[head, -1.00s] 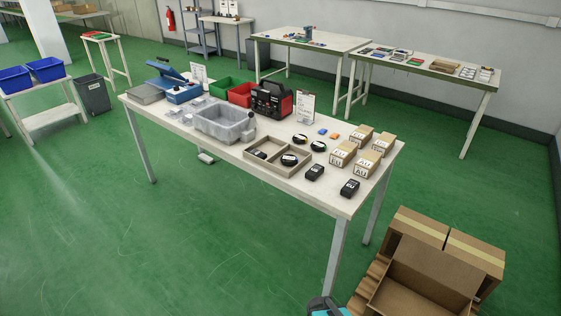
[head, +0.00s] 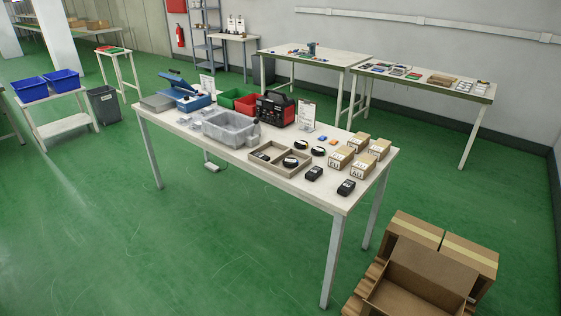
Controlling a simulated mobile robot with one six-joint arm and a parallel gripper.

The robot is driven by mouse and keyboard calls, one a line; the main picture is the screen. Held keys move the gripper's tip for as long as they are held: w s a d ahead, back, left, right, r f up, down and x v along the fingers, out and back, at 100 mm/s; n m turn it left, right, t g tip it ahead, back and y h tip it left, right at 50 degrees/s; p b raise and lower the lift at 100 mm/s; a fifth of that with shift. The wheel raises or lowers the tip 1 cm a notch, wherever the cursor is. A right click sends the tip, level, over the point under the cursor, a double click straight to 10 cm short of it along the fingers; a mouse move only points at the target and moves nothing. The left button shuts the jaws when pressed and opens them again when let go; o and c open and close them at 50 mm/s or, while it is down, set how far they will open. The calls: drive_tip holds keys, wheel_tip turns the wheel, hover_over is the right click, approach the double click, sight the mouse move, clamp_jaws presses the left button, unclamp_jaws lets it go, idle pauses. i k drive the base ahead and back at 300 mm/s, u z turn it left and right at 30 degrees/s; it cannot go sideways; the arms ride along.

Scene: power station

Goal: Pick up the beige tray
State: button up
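The beige tray (head: 269,167) lies flat on the long white table, near the front edge and right of the middle. It is shallow and divided into compartments. A small black item (head: 264,155) lies in its left part and a black coil with a white label (head: 290,162) in its right part. My gripper is not in view, so its state and its distance to the tray are hidden.
On the white table (head: 185,137), a grey translucent bin (head: 229,130) stands left of the tray. Black adapters (head: 313,174) and small cartons (head: 363,163) stand to its right. Cardboard boxes (head: 417,230) occupy the lower right. The green floor (head: 180,250) in front is clear.

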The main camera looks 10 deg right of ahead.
sight(277, 152)
drive_tip(key=z, duration=0.5)
drive_tip(key=i, duration=1.05)
drive_tip(key=z, duration=0.55)
drive_tip(key=k, duration=0.15)
drive_tip(key=u, duration=3.2)
